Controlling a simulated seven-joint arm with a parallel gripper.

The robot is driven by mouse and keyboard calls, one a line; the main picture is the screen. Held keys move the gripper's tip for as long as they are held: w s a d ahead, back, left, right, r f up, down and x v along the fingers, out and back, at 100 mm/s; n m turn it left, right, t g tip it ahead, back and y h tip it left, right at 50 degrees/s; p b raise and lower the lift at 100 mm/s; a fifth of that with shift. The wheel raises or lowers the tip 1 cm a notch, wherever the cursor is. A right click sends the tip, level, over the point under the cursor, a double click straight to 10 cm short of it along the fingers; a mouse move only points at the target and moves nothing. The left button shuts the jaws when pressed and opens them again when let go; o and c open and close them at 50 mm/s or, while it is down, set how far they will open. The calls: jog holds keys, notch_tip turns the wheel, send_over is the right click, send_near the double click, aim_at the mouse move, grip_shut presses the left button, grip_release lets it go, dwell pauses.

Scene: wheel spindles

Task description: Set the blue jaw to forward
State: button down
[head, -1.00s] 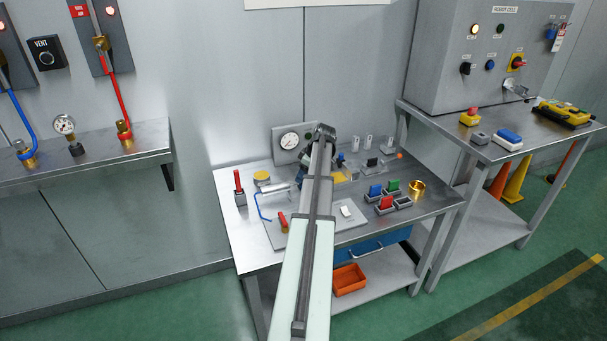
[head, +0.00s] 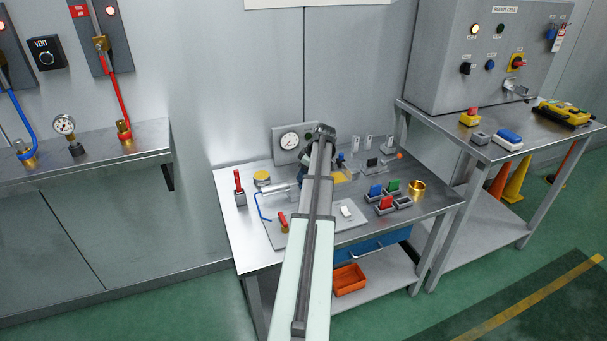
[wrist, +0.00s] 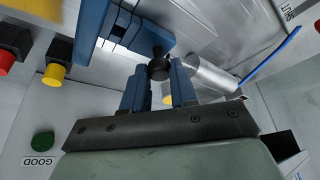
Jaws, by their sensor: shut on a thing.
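The blue jaw (wrist: 92,32) shows as blue blocks at the upper left of the wrist view, with a blue arm reaching right toward a round black knob (wrist: 158,68). My gripper (wrist: 160,80) has its two blue fingers on either side of this knob and is shut on it. A silver cylinder (wrist: 210,76) lies just right of the fingers. In the head view my arm covers most of the fixture and the fingertips. A small blue part (head: 341,158) shows right of my arm there, but I cannot tell whether it belongs to the jaw.
Red-handled parts, a pressure gauge (head: 290,141), several coloured blocks and a brass ring (head: 417,188) stand on the metal bench (head: 240,258). Yellow and red buttons (wrist: 57,62) sit left of the fingers in the wrist view.

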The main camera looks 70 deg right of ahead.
jog(key=shift+s+d, duration=1.95)
jog(key=c, duration=0.9)
grip_release()
jog(key=shift+r, duration=0.1)
jog(key=v, duration=1.3)
jog(key=shift+s+r, duration=0.2)
jog(key=shift+r, duration=0.05)
